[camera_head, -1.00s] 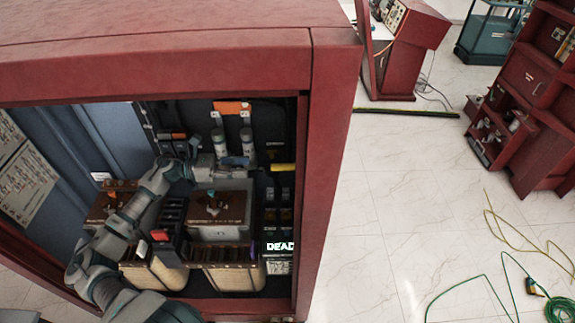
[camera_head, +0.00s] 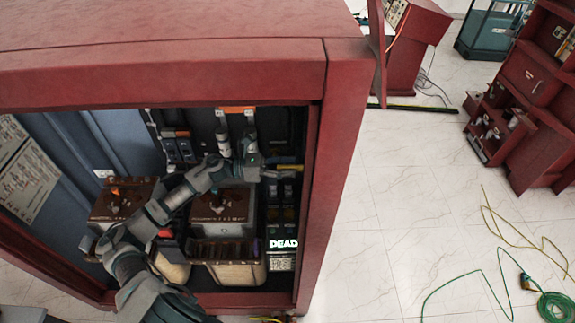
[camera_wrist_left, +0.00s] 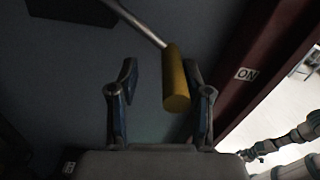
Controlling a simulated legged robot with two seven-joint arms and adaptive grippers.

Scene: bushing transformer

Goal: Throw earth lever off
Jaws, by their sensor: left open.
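The earth lever's yellow handle (camera_head: 288,167) shows at the right inner side of the red cabinet. In the left wrist view the yellow handle (camera_wrist_left: 175,80) is on a grey metal rod that slants up to the left. My left gripper (camera_head: 290,175) is inside the cabinet at the handle, partly covering it. In the left wrist view the open left gripper (camera_wrist_left: 158,80) has one blue-grey finger on each side of the handle. The handle's end is nearer the right finger; whether they touch I cannot tell. My right gripper is not seen.
An "ON" label (camera_wrist_left: 246,74) is on the cabinet's red edge beside the lever. Brown-topped units (camera_head: 222,205) and a lit "DEAD" sign (camera_head: 284,244) are close below my arm. The red cabinet frame (camera_head: 335,170) bounds the opening on the right.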

